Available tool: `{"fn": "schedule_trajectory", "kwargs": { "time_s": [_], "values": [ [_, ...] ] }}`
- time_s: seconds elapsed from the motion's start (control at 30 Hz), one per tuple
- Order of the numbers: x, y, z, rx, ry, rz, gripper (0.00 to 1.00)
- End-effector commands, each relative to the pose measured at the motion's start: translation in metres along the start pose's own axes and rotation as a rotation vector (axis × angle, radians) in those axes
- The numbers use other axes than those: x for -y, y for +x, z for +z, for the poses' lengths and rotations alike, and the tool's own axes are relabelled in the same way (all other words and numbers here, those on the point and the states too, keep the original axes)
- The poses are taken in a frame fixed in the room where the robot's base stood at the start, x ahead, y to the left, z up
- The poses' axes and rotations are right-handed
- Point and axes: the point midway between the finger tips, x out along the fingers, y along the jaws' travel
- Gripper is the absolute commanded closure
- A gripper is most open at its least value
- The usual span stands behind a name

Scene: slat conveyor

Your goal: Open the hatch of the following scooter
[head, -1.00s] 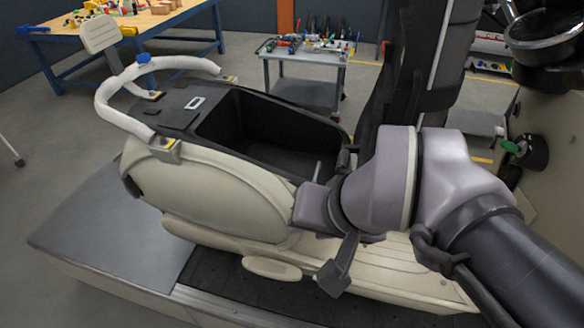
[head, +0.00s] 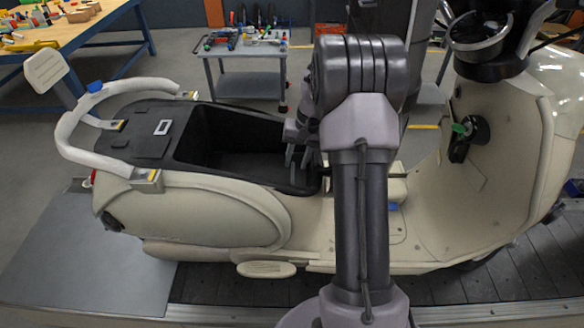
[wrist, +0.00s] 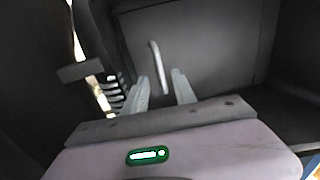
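The cream scooter (head: 205,212) stands on the conveyor. Its black storage bin (head: 190,142) is exposed. In the wrist view a dark hatch panel (wrist: 215,35) carries a thin pale bar handle (wrist: 155,60). My gripper (wrist: 161,78) is open, with its two pale fingers pointing at the panel. The handle's lower end shows between the fingers; I cannot tell whether they touch it. In the head view my gripper (head: 297,156) reaches down at the bin's right end, and my arm hides part of that area.
A grey tool cart (head: 243,62) and a wooden workbench (head: 75,35) stand behind the scooter. The grab rail (head: 68,135) curves around its left end. A green key-like part (head: 459,128) is on the front shield. The dark conveyor slats (head: 250,290) run along the front.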

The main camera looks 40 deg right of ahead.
Motion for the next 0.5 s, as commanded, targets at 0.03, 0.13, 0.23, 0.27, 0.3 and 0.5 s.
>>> {"fn": "schedule_trajectory", "kwargs": {
  "time_s": [0.03, 0.13, 0.23, 0.27, 0.3, 0.5],
  "values": [
    [0.000, 0.011, 0.001, 0.002, 0.000, 0.000, 0.67],
    [0.000, 0.022, 0.000, 0.001, 0.001, -0.001, 0.67],
    [0.000, 0.027, 0.000, -0.001, 0.001, 0.000, 0.67],
    [0.000, 0.027, 0.000, -0.001, 0.001, 0.000, 0.67],
    [0.000, 0.027, 0.000, -0.001, 0.001, 0.000, 0.67],
    [0.001, 0.026, 0.000, -0.001, 0.001, 0.000, 0.77]
  ]
}}
